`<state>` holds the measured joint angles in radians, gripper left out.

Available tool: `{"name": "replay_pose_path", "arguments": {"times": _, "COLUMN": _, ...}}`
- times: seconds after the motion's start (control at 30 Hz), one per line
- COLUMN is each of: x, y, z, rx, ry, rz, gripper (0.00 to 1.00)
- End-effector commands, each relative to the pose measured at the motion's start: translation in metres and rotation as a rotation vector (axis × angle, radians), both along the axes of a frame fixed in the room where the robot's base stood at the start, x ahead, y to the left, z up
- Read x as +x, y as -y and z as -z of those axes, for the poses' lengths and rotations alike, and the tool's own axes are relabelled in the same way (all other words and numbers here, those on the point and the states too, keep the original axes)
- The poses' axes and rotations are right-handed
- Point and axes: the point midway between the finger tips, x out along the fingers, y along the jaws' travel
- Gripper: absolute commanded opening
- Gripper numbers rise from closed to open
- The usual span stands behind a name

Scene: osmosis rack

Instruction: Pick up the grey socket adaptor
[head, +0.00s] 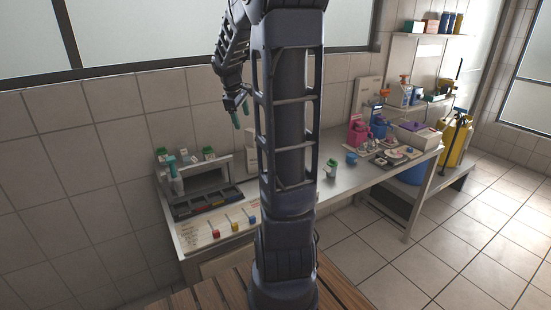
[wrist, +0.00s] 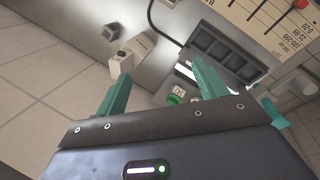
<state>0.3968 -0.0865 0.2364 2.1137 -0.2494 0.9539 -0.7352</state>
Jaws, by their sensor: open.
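A small grey block with a dark square opening, which looks like the grey socket adaptor (wrist: 112,32), lies on the bench top (wrist: 88,55) in the upper left of the wrist view. In the head view I cannot make it out; my arm hides part of the bench. My gripper (wrist: 162,75) is open, its two teal fingers apart with nothing between them. The adaptor is beyond and to the left of the left fingertip. In the head view my gripper (head: 240,113) hangs in the air above the bench, near the tiled wall.
A white box (wrist: 138,47) stands close to the adaptor. A dark tray with compartments (wrist: 225,48) and a grey rack (head: 208,178) are nearby. Pink and blue containers (head: 358,133) crowd the right end.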

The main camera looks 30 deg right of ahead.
Motion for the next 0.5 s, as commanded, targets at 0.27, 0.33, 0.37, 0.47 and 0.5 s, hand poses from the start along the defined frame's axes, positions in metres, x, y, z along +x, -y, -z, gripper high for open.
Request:
{"name": "replay_pose_path", "arguments": {"times": 0.27, "x": 0.061, "y": 0.054, "z": 0.038, "rx": -0.018, "ry": -0.107, "rz": -0.171, "gripper": 0.71}}
{"name": "replay_pose_path", "arguments": {"times": 0.33, "x": 0.075, "y": 0.068, "z": 0.049, "rx": -0.017, "ry": -0.132, "rz": -0.215, "gripper": 0.71}}
{"name": "replay_pose_path", "arguments": {"times": 0.37, "x": 0.081, "y": 0.075, "z": 0.054, "rx": -0.017, "ry": -0.141, "rz": -0.233, "gripper": 0.71}}
{"name": "replay_pose_path", "arguments": {"times": 0.47, "x": 0.099, "y": 0.096, "z": 0.072, "rx": -0.012, "ry": -0.173, "rz": -0.296, "gripper": 0.71}}
{"name": "replay_pose_path", "arguments": {"times": 0.5, "x": 0.106, "y": 0.105, "z": 0.079, "rx": -0.009, "ry": -0.185, "rz": -0.321, "gripper": 0.71}}
